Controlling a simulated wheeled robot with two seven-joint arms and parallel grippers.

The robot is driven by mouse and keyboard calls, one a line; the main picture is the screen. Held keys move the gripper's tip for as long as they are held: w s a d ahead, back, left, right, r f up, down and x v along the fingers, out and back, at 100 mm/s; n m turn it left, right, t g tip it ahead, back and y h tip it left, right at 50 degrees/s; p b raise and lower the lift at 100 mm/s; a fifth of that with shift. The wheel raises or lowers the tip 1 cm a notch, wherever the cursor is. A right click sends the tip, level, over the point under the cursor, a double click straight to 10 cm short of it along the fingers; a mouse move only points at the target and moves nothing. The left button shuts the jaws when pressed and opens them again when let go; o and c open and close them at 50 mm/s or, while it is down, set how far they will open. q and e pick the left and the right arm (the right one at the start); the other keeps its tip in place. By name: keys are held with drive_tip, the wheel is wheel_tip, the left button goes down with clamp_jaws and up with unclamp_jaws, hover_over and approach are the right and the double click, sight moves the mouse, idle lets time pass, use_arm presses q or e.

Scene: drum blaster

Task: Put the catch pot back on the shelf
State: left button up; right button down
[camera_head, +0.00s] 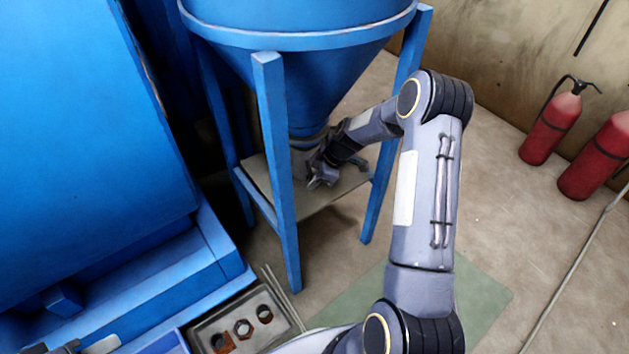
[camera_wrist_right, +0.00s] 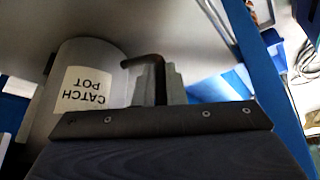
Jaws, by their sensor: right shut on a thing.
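The catch pot (camera_wrist_right: 55,110) is a grey rounded vessel in the right wrist view. Its white label reads CATCH POT upside down. My right gripper (camera_wrist_right: 155,82) is shut on its dark bent handle. In the head view my right gripper (camera_head: 322,174) reaches in between the stand legs, just under the blue hopper's cone. The pot (camera_head: 301,163) is mostly hidden there behind the gripper and a leg. The grey shelf (camera_head: 318,206) spans the legs below the hopper. I cannot tell whether the pot touches it. I cannot make out my left gripper.
The blue hopper (camera_head: 300,60) stands on blue legs, one front leg (camera_head: 277,170) close to my gripper. A blue machine (camera_head: 80,130) fills the left. A tray (camera_head: 240,325) with nuts lies at the bottom. Two red extinguishers (camera_head: 551,128) stand right; floor between is clear.

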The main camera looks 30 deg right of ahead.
drive_tip(key=c, duration=1.9)
unclamp_jaws()
drive_tip(key=o, duration=0.4)
